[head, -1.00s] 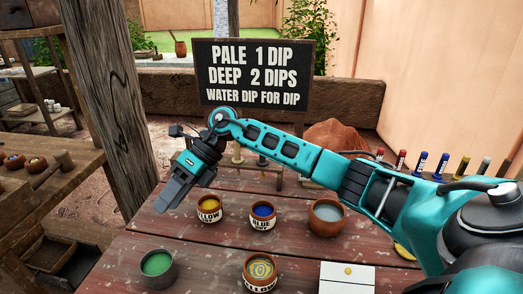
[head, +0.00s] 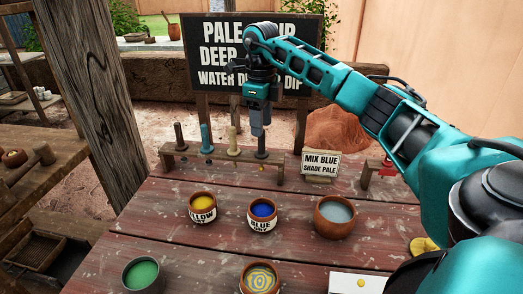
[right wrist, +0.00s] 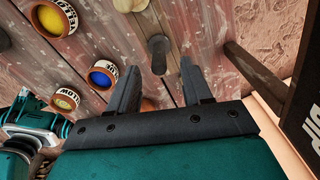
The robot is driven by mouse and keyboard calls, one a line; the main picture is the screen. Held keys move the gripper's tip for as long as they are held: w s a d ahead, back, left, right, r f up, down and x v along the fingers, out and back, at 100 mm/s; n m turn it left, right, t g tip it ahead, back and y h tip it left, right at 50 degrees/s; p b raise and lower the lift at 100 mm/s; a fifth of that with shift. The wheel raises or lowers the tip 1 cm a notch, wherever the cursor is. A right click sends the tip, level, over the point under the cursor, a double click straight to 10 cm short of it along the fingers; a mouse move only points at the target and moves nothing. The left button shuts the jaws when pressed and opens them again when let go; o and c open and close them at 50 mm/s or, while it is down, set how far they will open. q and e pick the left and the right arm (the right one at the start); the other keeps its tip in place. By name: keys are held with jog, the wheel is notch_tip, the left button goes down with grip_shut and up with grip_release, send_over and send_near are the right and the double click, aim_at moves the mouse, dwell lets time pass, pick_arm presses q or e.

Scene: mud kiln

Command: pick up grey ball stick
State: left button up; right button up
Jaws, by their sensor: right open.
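A wooden rack (head: 220,159) on the table holds several upright ball sticks. A grey stick (head: 262,147) stands at its right end, directly under my right gripper (head: 258,130). In the right wrist view, the jaws are open and empty, with the grey stick's round top (right wrist: 158,44) showing in the gap just past the fingertips (right wrist: 157,68). I cannot tell whether it is between the fingers. Another dark grey stick (head: 179,135) stands at the left end of the rack, with a teal stick (head: 206,138) and a beige stick (head: 233,140) between.
A "MIX BLUE SHADE PALE" card (head: 320,165) stands right of the rack. A large sign (head: 205,62) stands behind.

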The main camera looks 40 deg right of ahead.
aim_at(262, 153)
jog(key=shift+s+f, duration=0.1)
jog(key=shift+f, duration=2.7)
jog(key=shift+c, duration=0.3)
grip_shut()
